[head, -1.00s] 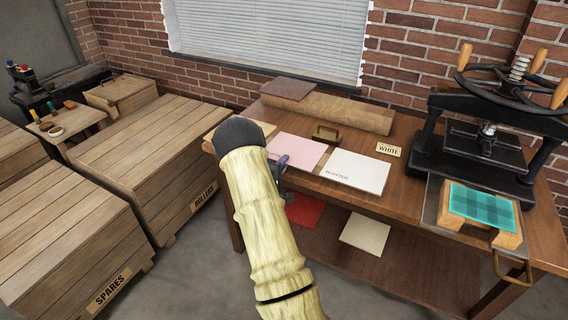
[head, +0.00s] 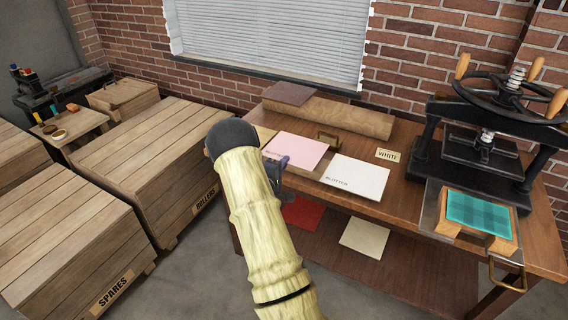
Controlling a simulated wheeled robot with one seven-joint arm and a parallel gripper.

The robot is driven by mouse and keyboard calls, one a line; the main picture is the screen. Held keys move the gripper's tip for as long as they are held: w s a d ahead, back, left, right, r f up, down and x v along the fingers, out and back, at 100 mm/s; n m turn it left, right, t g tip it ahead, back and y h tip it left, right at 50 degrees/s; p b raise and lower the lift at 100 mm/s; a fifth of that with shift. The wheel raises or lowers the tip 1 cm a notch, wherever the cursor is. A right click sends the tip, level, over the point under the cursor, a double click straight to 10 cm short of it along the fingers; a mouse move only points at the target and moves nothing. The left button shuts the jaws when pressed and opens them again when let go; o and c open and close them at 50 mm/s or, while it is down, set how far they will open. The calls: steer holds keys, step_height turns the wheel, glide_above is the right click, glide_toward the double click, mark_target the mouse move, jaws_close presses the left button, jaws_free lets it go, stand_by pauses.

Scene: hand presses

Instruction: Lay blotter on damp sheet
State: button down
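The blotter (head: 354,177) is a flat white sheet marked BLOTTER, lying on the wooden table (head: 395,208). My gripper (head: 282,165) is mostly hidden behind my pale arm. Only a small blue-grey part shows by the table's front edge, left of the blotter and apart from it. Its fingers cannot be made out.
The black hand press (head: 468,150) with a large handwheel stands at the table's right. A card marked WHITE (head: 388,155) and a brown roll (head: 335,115) lie behind the sheets. Red and cream sheets lie on the lower shelf. Crates (head: 150,150) fill the left.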

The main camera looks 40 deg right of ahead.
steer(key=s+a+r+p, duration=0.2)
steer(key=a+r+p, duration=0.1)
steer(key=a, duration=0.3)
steer(key=shift+s+a, duration=0.15)
steer(key=shift+s, duration=0.15)
stand_by(0.6)
steer(key=p+v, duration=0.2)
steer(key=v, duration=1.3)
stand_by(0.5)
steer(key=shift+f, duration=0.1)
steer(key=a+f+n+t+y+p, duration=0.4)
steer(key=a+n+t+y, duration=0.1)
steer(key=a+y, duration=0.3)
steer(key=w+a+f+n+t+y+p, duration=0.1)
steer(key=a+f+n+t+y+p, duration=0.3)
steer(key=a+n+y, duration=0.4)
steer(key=shift+w+f+n+t+y, duration=0.3)
steer(key=shift+f+t, duration=0.25)
steer(key=shift+t, duration=0.55)
